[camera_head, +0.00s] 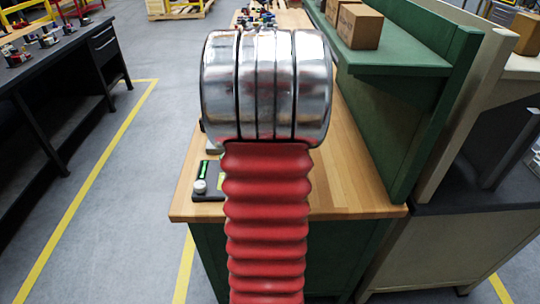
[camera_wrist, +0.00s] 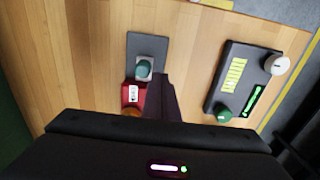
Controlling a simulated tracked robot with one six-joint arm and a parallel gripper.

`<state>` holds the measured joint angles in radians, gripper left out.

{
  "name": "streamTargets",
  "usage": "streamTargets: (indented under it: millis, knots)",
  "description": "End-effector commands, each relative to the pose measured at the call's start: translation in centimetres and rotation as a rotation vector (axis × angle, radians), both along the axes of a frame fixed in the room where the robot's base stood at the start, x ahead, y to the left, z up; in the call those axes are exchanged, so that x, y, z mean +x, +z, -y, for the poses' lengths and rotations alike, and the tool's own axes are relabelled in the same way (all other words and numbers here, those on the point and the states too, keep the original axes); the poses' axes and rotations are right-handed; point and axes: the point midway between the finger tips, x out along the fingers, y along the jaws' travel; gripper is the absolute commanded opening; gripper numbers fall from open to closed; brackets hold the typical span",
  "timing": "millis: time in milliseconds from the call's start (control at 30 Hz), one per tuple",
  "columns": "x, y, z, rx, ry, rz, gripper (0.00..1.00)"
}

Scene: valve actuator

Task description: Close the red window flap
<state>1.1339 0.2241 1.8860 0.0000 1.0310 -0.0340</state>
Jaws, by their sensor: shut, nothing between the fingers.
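A red part with a white label (camera_wrist: 133,94), which seems to be the red window flap, shows in the wrist view just left of my gripper. I cannot tell whether it is open or closed. Beside it, a grey plate (camera_wrist: 147,44) carries a pale square base with a dark green knob (camera_wrist: 145,68). My gripper (camera_wrist: 161,78) is shut and empty, its dark fingers beside the red part and the knob. I cannot tell whether they touch. The fingers and gripper body hide part of the red part. In the head view my arm hides the red part.
A black panel (camera_wrist: 234,57) with a yellow label, white knob (camera_wrist: 277,64) and green button (camera_wrist: 224,115) lies to the right on the wooden table (camera_wrist: 80,60). In the head view, a green shelf (camera_head: 400,62) with cardboard boxes (camera_head: 359,27) borders the table's right side.

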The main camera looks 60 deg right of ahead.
Motion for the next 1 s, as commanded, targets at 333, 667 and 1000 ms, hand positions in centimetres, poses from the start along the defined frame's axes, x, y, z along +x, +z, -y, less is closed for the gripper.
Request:
streamTargets:
  millis: [333,667,1000]
  knots:
    - [0.3,0.0,0.6,0.000,0.000,0.000,0.00]
    - [0.7,0.0,1.2,0.001,0.000,0.000,0.00]
    - [1.0,0.0,1.9,0.001,0.000,0.000,0.00]
